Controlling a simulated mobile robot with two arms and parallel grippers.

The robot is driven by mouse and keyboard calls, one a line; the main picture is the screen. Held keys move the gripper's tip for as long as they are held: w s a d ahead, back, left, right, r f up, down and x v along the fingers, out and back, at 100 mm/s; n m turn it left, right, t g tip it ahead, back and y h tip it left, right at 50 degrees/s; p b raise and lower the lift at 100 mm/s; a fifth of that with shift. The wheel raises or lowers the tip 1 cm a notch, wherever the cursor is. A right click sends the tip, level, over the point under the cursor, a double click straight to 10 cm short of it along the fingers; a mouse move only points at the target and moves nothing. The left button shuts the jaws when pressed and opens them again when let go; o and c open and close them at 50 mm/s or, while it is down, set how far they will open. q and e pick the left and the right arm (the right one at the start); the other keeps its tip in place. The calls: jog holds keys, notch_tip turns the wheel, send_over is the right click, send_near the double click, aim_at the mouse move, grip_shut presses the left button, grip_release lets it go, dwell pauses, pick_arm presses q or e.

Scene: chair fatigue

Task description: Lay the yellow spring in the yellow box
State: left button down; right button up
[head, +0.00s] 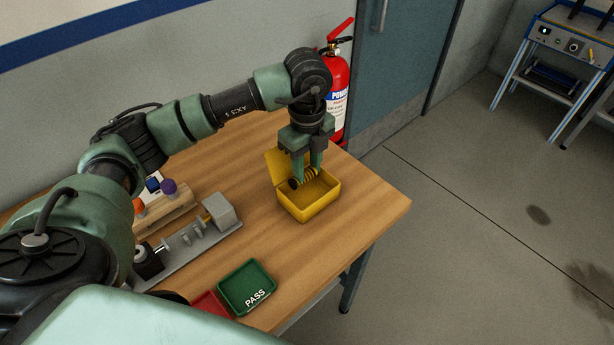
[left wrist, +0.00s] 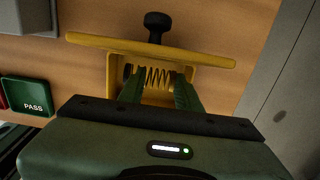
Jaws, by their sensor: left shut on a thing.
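The yellow box (head: 306,212) stands open on the wooden table, with its lid raised at the back. It also shows in the left wrist view (left wrist: 150,47), with a black knob behind it. My left gripper (head: 306,178) points down into the box opening and is shut on the yellow spring (head: 310,173). In the left wrist view the spring (left wrist: 158,76) lies crosswise between the two green fingers (left wrist: 160,88), with a dark end at its left. I cannot tell whether the spring touches the box floor. My right gripper is not in view.
A green PASS tray (head: 247,287) and a red tray (head: 209,304) lie near the table's front edge. A grey fixture (head: 190,241) and a wooden rack (head: 165,212) stand left of the box. A fire extinguisher (head: 338,95) is behind. The table's right corner is clear.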

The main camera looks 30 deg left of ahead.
aim_at(307, 180)
pick_arm(q)
notch_tip(307, 180, down, 4)
jog(key=shift+r+p, duration=0.2)
jog(key=shift+p, duration=0.15)
jog(key=shift+f, duration=0.2)
jog(key=shift+f, duration=0.2)
jog(key=c, duration=1.3)
grip_release()
jog(key=shift+r, duration=0.1)
jog(key=shift+o, duration=0.2)
jog(key=shift+r, duration=0.15)
notch_tip(307, 180, up, 12)
jog(key=b, duration=0.2)
jog(key=shift+b, duration=0.4)
